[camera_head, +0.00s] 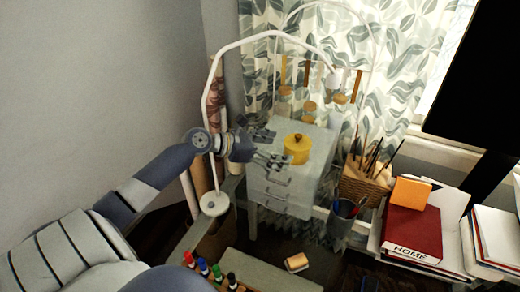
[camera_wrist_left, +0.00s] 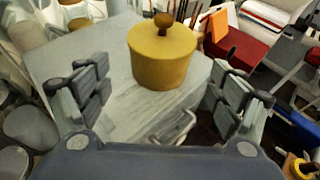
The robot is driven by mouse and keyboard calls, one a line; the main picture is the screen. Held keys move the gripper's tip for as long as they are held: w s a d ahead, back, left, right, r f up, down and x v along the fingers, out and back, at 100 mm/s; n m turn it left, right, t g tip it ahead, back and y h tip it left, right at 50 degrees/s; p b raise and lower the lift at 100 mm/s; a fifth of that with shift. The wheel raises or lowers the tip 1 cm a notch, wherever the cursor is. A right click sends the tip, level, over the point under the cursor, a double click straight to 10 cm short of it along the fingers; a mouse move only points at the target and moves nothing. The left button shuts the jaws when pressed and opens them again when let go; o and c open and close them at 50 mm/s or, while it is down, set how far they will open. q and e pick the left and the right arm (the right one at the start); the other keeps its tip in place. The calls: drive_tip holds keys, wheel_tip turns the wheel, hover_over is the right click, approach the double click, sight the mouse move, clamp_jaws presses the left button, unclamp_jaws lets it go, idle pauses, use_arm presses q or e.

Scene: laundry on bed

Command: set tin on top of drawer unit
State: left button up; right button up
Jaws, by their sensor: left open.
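The yellow tin (camera_head: 297,149) with a brown knob on its lid stands upright on top of the pale grey drawer unit (camera_head: 318,145). My left gripper (camera_head: 272,148) is just left of the tin in the head view, with its fingers spread. In the left wrist view the tin (camera_wrist_left: 162,52) stands ahead of the gap between the open fingers (camera_wrist_left: 152,95). No finger appears to touch it. The drawer unit's top (camera_wrist_left: 75,55) shows bare around the tin. My right gripper is in neither view.
A white arched lamp (camera_head: 275,36) curves above my left arm. A red book (camera_head: 412,230) lies further right. Several markers (camera_head: 203,266) stand at the front.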

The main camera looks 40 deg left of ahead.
use_arm(q)
drive_tip(key=b+v, duration=0.1)
drive_tip(key=v, duration=0.5)
drive_tip(key=shift+s+a+r, duration=0.15)
drive_tip(key=shift+s+r, duration=0.05)
drive_tip(key=shift+s, duration=0.1)
